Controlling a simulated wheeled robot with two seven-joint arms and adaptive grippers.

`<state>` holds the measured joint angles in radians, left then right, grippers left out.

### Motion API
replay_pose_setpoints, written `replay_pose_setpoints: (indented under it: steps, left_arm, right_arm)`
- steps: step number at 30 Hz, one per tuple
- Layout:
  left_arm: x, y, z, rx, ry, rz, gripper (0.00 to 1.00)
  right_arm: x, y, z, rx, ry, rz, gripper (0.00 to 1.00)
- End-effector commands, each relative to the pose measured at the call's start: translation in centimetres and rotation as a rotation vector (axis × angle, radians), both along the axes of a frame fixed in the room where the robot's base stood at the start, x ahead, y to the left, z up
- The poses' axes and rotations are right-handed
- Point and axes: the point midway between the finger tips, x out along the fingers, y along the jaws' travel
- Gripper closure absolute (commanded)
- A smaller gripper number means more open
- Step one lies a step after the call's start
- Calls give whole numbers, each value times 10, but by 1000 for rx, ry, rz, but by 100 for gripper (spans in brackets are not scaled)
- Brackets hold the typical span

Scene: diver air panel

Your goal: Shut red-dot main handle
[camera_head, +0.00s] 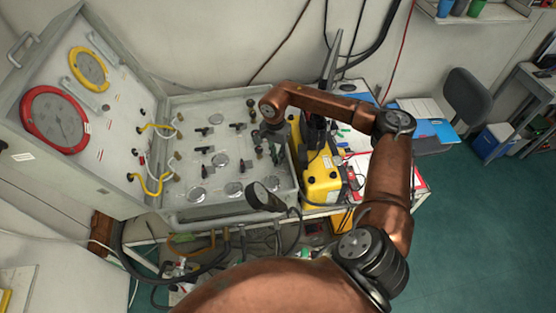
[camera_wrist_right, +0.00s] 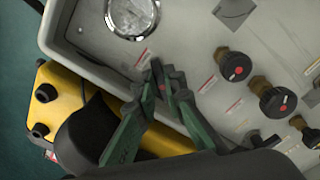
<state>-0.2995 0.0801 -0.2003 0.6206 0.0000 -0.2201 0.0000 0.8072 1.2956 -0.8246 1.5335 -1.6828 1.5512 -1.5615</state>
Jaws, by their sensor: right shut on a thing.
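The grey air panel (camera_head: 181,152) lies open on the bench, with several black handles and gauges on its face. My right gripper (camera_head: 272,148) is over the panel's right side, pointing down. In the right wrist view, the right gripper (camera_wrist_right: 163,84) has its green fingertips closed around a small part with a red mark (camera_wrist_right: 162,89), which looks like the red-dot main handle. The fingers hide most of this handle, so its angle cannot be told. Black knobs with red dots (camera_wrist_right: 235,66) stand apart from the fingers. My left gripper does not show.
A yellow case (camera_head: 321,181) stands close against the panel's right side. A round gauge (camera_wrist_right: 131,17) sits near the fingers. The raised lid (camera_head: 62,160) carries red and yellow dials. Hoses and loose items lie below the panel's front edge.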

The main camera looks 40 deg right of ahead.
Motion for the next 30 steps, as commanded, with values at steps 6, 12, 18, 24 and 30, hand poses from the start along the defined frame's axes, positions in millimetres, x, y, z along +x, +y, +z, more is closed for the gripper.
replay_pose_setpoints:
  steps: [6, 12, 18, 24, 30]
  left_arm:
    - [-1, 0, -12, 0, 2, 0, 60]
    - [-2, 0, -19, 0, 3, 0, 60]
    - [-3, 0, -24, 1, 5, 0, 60]
    - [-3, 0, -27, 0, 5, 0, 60]
    - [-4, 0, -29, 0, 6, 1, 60]
  right_arm:
    - [4, 0, 0, -1, -4, -205, 100]
    - [6, 0, 0, 0, -3, -395, 100]
    - [8, -1, 1, 0, -4, -578, 100]
    - [10, -2, 1, -1, -4, -729, 100]
    - [11, -3, 2, 0, -4, -835, 100]
